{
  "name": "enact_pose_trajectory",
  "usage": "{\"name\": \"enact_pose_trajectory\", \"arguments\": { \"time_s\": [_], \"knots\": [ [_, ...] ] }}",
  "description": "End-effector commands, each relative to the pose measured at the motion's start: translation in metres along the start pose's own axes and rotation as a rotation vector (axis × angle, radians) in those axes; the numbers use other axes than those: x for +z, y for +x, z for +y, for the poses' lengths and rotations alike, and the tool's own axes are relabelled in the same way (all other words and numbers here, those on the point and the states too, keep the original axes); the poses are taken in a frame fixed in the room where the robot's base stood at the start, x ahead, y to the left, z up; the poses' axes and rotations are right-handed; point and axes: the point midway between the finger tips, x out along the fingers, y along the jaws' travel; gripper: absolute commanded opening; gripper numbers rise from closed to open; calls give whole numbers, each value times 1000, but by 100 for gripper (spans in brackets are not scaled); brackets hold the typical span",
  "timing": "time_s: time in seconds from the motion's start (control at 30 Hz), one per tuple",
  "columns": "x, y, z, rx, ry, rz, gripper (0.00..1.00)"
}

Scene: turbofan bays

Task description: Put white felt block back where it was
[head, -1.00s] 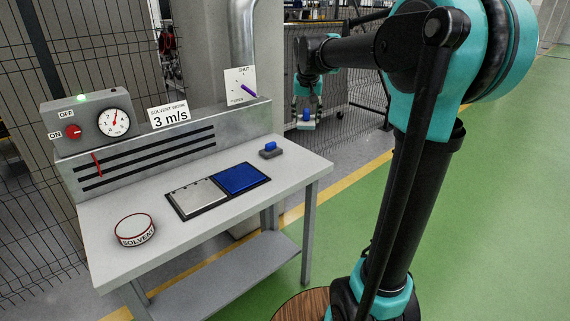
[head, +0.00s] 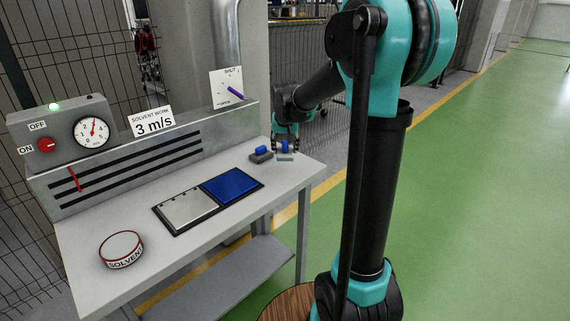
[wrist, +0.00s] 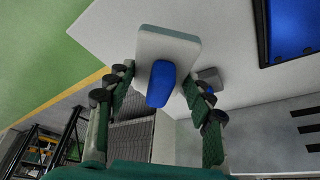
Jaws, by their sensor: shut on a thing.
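The white felt block (wrist: 168,46) with a blue grip (wrist: 160,84) is held in my gripper (wrist: 157,80), whose fingers are on both sides of the blue grip. In the head view, my gripper (head: 285,146) and the white block (head: 285,157) are at the far right corner of the bench (head: 130,215). The block is just right of a grey block with a blue grip (head: 261,154). I cannot tell whether the white block touches the bench top.
A framed pair of panels, one silver (head: 188,208) and one blue (head: 230,185), lies mid-bench. A solvent tin (head: 121,249) stands at the front left. A slotted grey duct (head: 150,160) with a gauge box (head: 75,132) runs along the back. Bare bench surrounds the panels.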

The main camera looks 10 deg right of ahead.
Motion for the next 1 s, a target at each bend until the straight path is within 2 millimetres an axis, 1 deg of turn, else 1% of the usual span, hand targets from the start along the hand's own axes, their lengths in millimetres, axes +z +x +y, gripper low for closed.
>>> {"name": "enact_pose_trajectory", "arguments": {
  "time_s": [0.03,0.1,0.27,0.53,0.63,0.97,1.0],
  "knots": [
    [3,9,0,0,0,0,21],
    [7,18,0,0,0,0,21],
    [11,28,0,0,0,0,21],
    [24,58,0,0,0,0,21],
    [26,62,0,0,0,0,21],
    [27,65,0,0,0,0,21],
    [27,64,0,0,0,0,57]
  ]
}}
